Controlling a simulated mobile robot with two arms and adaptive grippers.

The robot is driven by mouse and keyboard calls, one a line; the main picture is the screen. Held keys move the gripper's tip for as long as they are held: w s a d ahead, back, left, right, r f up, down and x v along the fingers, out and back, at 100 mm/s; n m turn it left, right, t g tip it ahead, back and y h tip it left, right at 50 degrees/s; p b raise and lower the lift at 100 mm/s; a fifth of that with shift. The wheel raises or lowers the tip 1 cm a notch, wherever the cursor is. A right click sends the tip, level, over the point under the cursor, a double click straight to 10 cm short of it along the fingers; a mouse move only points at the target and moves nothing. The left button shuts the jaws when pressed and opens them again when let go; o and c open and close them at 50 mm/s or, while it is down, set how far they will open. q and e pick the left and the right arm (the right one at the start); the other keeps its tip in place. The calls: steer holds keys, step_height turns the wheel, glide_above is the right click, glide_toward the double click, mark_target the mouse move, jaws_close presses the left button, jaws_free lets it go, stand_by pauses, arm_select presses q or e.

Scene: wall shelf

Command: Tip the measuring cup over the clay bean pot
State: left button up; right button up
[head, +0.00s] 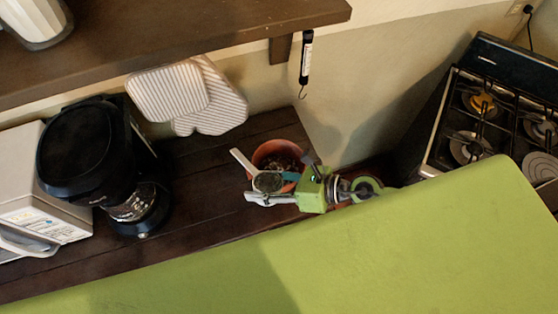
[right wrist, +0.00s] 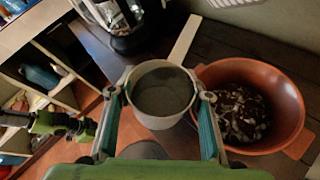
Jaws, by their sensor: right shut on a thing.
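A small light measuring cup (head: 268,182) with a pale flat handle is in the head view. My right gripper (head: 270,186) is shut on it, with one finger on each side. In the right wrist view the cup (right wrist: 160,93) sits between the gripper's fingers (right wrist: 160,97), mouth toward the camera; I cannot tell what is in it. The clay bean pot (right wrist: 299,113) is right beside the cup there, with dark and white bits inside. In the head view the pot (head: 262,152) stands just behind the cup. What seems to be my left gripper (right wrist: 12,118) shows small at the left edge.
A black coffee maker (head: 85,150) and a light appliance (head: 40,195) stand left on the dark wooden counter (head: 195,205). Striped oven mitts (head: 190,95) hang behind, under a shelf (head: 170,35). A stove (head: 495,120) is at the right. The counter between coffee maker and pot is clear.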

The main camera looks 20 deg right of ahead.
mark_target(267, 173)
steer(key=shift+w+d+r+m+g+y+b, duration=0.3)
steer(key=shift+w+d+m+b, duration=0.15)
steer(key=shift+w+m, duration=0.15)
steer(key=shift+w+d+r+m+g+y+b, duration=0.25)
steer(key=shift+w+d+m+b, duration=0.1)
steer(key=shift+w+m+b, duration=0.25)
stand_by(1.5)
steer(key=shift+w+d+f+m+g+y+b, duration=0.15)
steer(key=shift+w+f+m+g+y+b, duration=0.15)
steer(key=shift+f+m+b, duration=0.3)
steer(key=shift+c, duration=0.2)
stand_by(0.7)
steer(key=shift+w+d+r+m+g+y, duration=0.2)
steer(key=shift+r+m+g+y, duration=0.25)
steer(key=shift+m, duration=0.3)
steer(key=shift+w+d+r+m+g+y, duration=0.1)
steer(key=shift+w+r+m+g+y, duration=0.15)
steer(key=shift+r+m+y, duration=0.35)
stand_by(2.5)
